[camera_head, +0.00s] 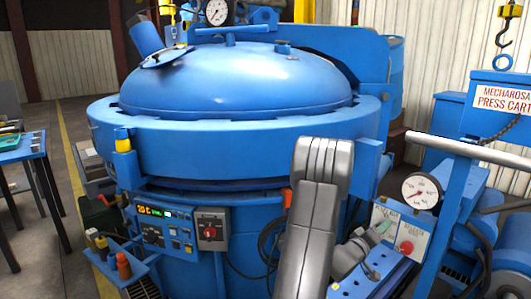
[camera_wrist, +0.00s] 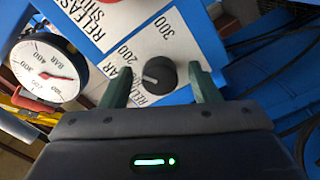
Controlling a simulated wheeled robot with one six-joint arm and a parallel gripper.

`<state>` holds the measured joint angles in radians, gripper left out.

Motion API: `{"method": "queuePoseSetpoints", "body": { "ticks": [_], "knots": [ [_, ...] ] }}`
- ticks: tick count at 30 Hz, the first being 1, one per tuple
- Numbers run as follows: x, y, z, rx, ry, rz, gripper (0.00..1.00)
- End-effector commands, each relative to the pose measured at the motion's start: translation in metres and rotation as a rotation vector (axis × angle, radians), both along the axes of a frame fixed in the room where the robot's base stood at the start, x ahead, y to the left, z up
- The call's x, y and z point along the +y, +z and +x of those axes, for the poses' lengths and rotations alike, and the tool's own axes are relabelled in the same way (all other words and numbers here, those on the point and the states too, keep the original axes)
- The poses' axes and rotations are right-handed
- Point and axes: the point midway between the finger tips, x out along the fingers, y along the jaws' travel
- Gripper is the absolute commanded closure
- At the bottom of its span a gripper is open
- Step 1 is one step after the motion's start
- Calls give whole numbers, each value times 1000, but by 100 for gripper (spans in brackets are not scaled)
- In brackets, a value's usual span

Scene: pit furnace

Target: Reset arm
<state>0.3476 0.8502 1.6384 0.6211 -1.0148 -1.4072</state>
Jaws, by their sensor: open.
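My gripper (camera_wrist: 158,68) is open and empty in the wrist view, with one dark green finger on either side of a black knob (camera_wrist: 159,76). In the head view my grey arm reaches down in front of the blue furnace (camera_head: 235,85), and my gripper (camera_head: 378,233) is at the panel of the press cart (camera_head: 505,103). The knob is not clearly visible there.
A round white gauge (camera_head: 421,193) stands beside the panel, above a red button (camera_head: 406,248). A grey bar (camera_head: 468,149) crosses the cart's right side. The furnace's control box (camera_head: 165,226) is left of my arm.

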Motion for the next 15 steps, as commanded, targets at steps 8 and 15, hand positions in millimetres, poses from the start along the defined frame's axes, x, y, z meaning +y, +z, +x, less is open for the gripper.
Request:
{"method": "queuePoseSetpoints", "body": {
  "ticks": [8,15],
  "knots": [
    [1,0,0,-1,1,2,44],
    [16,0,-12,2,3,-1,44]
  ]
}}
